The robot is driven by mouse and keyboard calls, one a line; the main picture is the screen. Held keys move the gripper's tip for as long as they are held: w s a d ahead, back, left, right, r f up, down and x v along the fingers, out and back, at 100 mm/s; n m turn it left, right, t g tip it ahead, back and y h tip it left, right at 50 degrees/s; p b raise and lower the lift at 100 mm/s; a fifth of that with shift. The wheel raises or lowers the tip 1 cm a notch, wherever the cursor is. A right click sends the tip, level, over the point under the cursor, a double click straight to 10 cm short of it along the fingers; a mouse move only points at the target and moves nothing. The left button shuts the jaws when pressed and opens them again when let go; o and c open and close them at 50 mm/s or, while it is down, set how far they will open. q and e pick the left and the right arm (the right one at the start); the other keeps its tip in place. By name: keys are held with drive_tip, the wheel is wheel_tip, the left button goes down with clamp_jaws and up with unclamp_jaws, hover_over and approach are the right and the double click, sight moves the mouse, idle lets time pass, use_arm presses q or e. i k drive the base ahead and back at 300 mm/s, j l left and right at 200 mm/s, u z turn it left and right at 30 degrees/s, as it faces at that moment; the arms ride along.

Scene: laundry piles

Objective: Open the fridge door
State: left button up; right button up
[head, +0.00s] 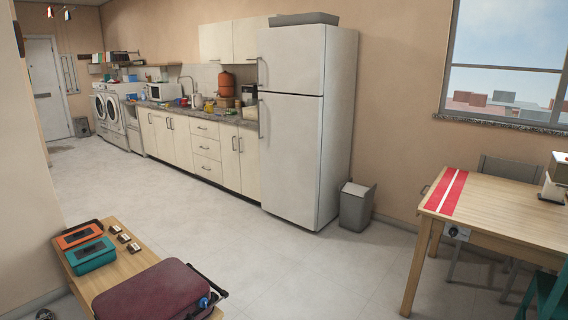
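A tall white fridge (303,130) stands against the back wall near the middle of the head view. It has a smaller upper door (290,62) and a larger lower door (288,155), and both look shut. The upper door handle (260,72) and the lower door handle (260,118) are on the doors' left edges. A grey tray-like box (303,19) lies on top of the fridge. Neither of my grippers shows in this view. The fridge is some way off across the floor.
Open floor (190,225) lies before the fridge. A bench (140,258) with a maroon suitcase (155,293) is front left. A wooden table (500,212) and a chair (510,170) are at right. A grey bin (355,207) stands right of the fridge, counter cabinets (207,150) left.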

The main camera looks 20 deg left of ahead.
sight(290, 125)
drive_tip(key=i+z, duration=0.35)
drive_tip(key=i, duration=0.4)
drive_tip(key=i+u, duration=0.2)
drive_tip(key=i, duration=0.3)
drive_tip(key=i+u, duration=0.2)
drive_tip(key=i, duration=0.25)
drive_tip(key=i+l+u, duration=0.2)
drive_tip(key=i, duration=0.3)
drive_tip(key=i+l+u, duration=0.2)
drive_tip(key=i, duration=0.25)
drive_tip(key=i+j+u, duration=0.25)
drive_tip(key=i+u, duration=0.5)
drive_tip(key=i, duration=0.3)
drive_tip(key=i+u, duration=0.4)
drive_tip(key=i+l+u, duration=0.4)
drive_tip(key=i, duration=0.2)
drive_tip(key=i+j+z, duration=0.25)
drive_tip(key=i, duration=0.35)
drive_tip(key=i+j+z, duration=0.2)
drive_tip(key=i+j, duration=0.15)
drive_tip(key=i, duration=0.2)
drive_tip(key=i+j+z, duration=0.25)
drive_tip(key=i+j, duration=0.2)
drive_tip(key=i, duration=0.1)
